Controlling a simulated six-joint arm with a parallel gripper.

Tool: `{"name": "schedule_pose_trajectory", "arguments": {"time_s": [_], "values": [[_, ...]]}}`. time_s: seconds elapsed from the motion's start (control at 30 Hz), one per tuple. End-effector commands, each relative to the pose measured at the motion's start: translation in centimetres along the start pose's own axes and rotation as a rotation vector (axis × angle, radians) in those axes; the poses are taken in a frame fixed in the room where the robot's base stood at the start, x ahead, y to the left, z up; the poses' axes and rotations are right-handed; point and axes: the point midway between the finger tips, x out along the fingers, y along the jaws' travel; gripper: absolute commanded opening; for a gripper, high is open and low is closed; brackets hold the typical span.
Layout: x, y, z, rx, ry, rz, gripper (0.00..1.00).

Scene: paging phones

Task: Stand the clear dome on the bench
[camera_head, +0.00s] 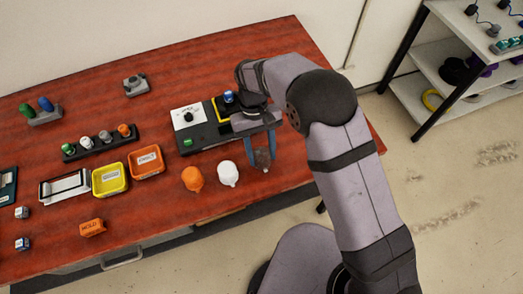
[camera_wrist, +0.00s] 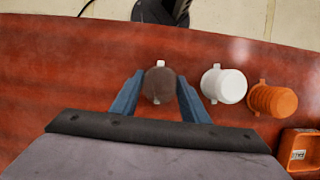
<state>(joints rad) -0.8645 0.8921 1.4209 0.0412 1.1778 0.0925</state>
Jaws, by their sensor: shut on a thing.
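The clear dome (camera_head: 262,159) looks dark and see-through, with small tabs at its rim. It is between the blue fingers of my gripper (camera_head: 262,164), near the front right of the red bench (camera_head: 215,64). In the wrist view the dome (camera_wrist: 160,83) appears round and brownish, with a finger of my gripper (camera_wrist: 160,92) on each side. My gripper is shut on it. I cannot tell whether the dome touches the bench top.
A white dome (camera_head: 227,173) and an orange dome (camera_head: 192,178) stand to the left. A black control box (camera_head: 205,128) with a blue button is behind. An orange tray (camera_head: 146,161) and yellow tray (camera_head: 109,180) lie farther left. The bench's front edge is close.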

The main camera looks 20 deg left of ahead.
Motion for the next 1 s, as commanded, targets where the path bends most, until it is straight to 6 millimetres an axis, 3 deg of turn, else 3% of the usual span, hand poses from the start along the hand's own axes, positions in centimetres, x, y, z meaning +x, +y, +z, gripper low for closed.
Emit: {"name": "schedule_pose_trajectory", "arguments": {"time_s": [0.43,0.47,0.53,1.0], "values": [[0.63,0.00,-0.25,0.000,0.001,0.000,0.27],[0.64,-0.01,-0.27,0.000,0.001,0.000,0.43],[0.58,0.00,-0.24,0.000,0.001,0.000,0.60],[-0.12,-0.01,-0.25,0.000,0.004,0.000,0.60]]}}
